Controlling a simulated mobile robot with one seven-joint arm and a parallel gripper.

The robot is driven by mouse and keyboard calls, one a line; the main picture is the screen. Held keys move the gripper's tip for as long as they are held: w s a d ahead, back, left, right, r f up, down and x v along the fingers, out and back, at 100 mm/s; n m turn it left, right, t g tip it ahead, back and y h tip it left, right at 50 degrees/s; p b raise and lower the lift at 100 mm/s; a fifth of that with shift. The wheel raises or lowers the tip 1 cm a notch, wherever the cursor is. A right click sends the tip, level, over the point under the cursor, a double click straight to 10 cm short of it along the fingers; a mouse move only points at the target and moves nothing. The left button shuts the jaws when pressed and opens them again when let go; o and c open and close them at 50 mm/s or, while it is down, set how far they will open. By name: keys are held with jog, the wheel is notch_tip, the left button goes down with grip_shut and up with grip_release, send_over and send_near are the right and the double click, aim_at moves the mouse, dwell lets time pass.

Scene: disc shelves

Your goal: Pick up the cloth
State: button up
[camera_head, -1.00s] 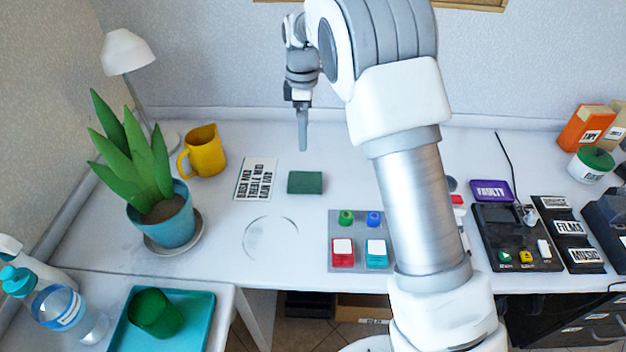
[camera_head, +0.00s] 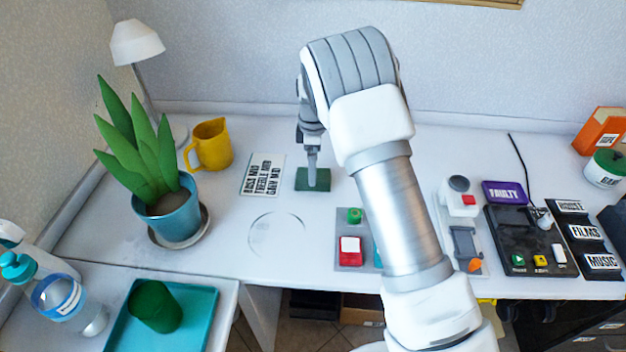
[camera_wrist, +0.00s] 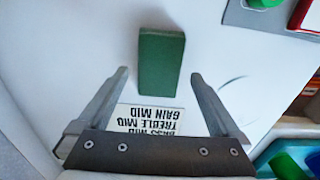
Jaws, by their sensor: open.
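The cloth (camera_head: 313,181) is a small dark green rectangle lying flat on the white desk. In the head view my gripper (camera_head: 312,180) is lowered right over it, its fingers in front of the cloth's middle. In the wrist view the cloth (camera_wrist: 161,61) lies ahead of the fingertips, in line with the gap between them. My gripper (camera_wrist: 158,75) is open and empty there. I cannot tell how high the fingertips are above the desk.
A label card (camera_head: 263,174) lies just left of the cloth. A yellow jug (camera_head: 211,145) and a potted plant (camera_head: 172,218) stand further left. A button panel (camera_head: 350,258) is at the front right. A clear disc (camera_head: 276,235) lies in front of the cloth.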

notch_tip(320, 180, down, 4)
jog(key=shift+f+b, duration=0.1)
jog(key=shift+b, duration=0.2)
jog(key=c, duration=1.2)
jog(key=shift+r, duration=0.2)
notch_tip(320, 180, up, 4)
jog(key=shift+r+p, duration=0.2)
jog(key=shift+p, duration=0.3)
jog(key=s+d+r, duration=0.1)
jog(key=d+r, duration=0.1)
jog(key=d, duration=0.1)
jog(key=d+r, duration=0.2)
jog(key=d, duration=0.2)
jog(key=s+d+r+p, duration=0.1)
jog(key=d+r, duration=0.1)
jog(key=d, duration=0.2)
jog(key=shift+s+d+r, duration=0.15)
jog(key=shift+s+r, duration=0.05)
jog(key=shift+s, duration=0.15)
